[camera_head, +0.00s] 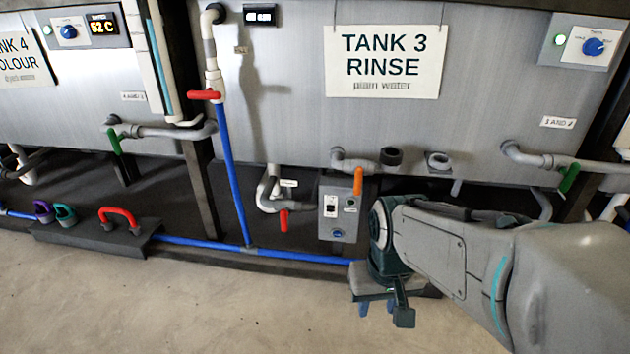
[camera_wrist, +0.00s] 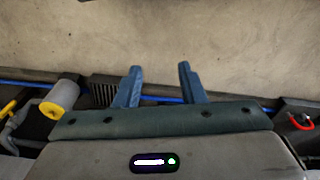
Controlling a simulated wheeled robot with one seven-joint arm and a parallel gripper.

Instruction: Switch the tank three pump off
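Tank 3 (camera_head: 290,110) carries a sign (camera_head: 385,62) reading "TANK 3 RINSE, plain water". Below it in the head view is a small grey control box (camera_head: 343,222) with a black and white rocker switch (camera_head: 330,205) and a blue round part (camera_head: 338,233). The switch's position is too small to tell. My gripper (camera_head: 377,306) hangs low, just right of and below the box, apart from it, pointing down. In the wrist view my gripper (camera_wrist: 160,68) has its two blue fingers apart with only floor between them. The switch cannot be made out there.
An orange lever (camera_head: 358,181) stands by the box's upper right. A red-handled valve (camera_head: 283,220) hangs left of it. A blue pipe (camera_head: 230,175) runs down to the kerb. The floor (camera_head: 170,295) is clear.

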